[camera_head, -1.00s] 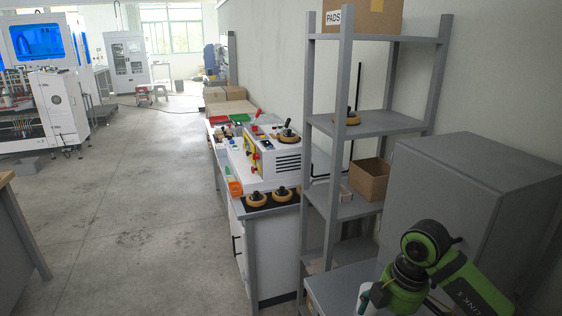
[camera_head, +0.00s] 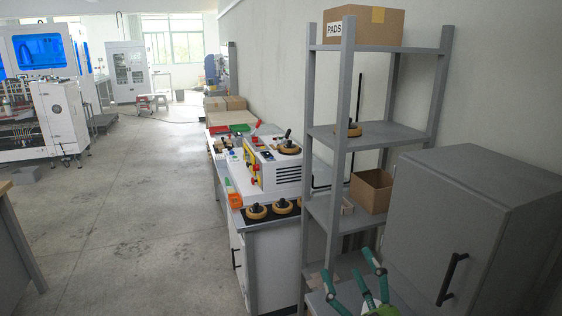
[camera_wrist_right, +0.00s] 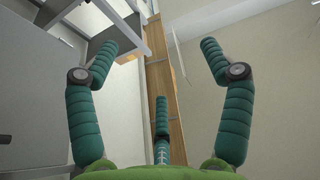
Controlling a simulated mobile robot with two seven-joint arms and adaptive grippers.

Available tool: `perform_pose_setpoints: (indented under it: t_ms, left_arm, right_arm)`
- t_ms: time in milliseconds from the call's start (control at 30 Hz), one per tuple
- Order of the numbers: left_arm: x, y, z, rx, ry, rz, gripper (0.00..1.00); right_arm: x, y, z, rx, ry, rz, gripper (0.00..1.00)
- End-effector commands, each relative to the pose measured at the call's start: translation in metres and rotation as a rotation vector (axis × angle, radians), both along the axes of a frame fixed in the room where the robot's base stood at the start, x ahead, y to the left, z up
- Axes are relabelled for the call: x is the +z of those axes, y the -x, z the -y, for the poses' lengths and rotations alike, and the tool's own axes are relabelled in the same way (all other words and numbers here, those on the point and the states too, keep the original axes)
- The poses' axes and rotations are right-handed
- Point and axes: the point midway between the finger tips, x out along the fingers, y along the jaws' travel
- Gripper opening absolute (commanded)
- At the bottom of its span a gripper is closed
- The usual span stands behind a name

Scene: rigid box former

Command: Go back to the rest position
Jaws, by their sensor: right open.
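My right gripper (camera_head: 352,266) shows at the bottom of the head view, in front of the grey shelf rack and left of the grey cabinet. Its teal fingers are spread apart with nothing between them. The right wrist view shows the same open gripper (camera_wrist_right: 160,58), with two fingers wide apart and a third lower between them. A brown wood-like strip lies behind the fingers there. The left gripper does not show in either view.
A grey shelf rack (camera_head: 344,90) holds a PADS carton (camera_head: 380,28), a tan ring part (camera_head: 347,130) and an open carton (camera_head: 371,192). A grey cabinet (camera_head: 425,215) stands at the right. A bench machine (camera_head: 272,172) is left of the rack. Open floor (camera_head: 130,220) lies further left.

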Motion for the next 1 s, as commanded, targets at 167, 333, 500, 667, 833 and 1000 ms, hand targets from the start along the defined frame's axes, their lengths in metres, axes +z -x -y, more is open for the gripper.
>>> perform_pose_setpoints:
  t_ms: [167,333,500,667,833,1000]
  left_arm:
    - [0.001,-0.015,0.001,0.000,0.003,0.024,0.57]
    - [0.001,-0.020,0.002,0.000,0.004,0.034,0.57]
    - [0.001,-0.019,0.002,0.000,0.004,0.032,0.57]
    - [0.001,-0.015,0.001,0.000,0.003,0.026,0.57]
    - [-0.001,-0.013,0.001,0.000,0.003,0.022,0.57]
    - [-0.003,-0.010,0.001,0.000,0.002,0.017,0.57]
  right_arm:
    - [-0.103,0.020,0.067,-0.312,-0.021,-0.442,0.81]
    - [-0.201,0.086,0.089,-0.406,0.070,-0.909,0.81]
    - [-0.256,0.155,0.085,-0.353,0.171,-1.242,0.81]
    - [-0.283,0.214,0.075,-0.250,0.256,-1.472,0.81]
    - [-0.310,0.247,0.066,-0.161,0.315,-1.610,0.81]
    - [-0.352,0.240,0.065,-0.161,0.318,-1.624,0.81]
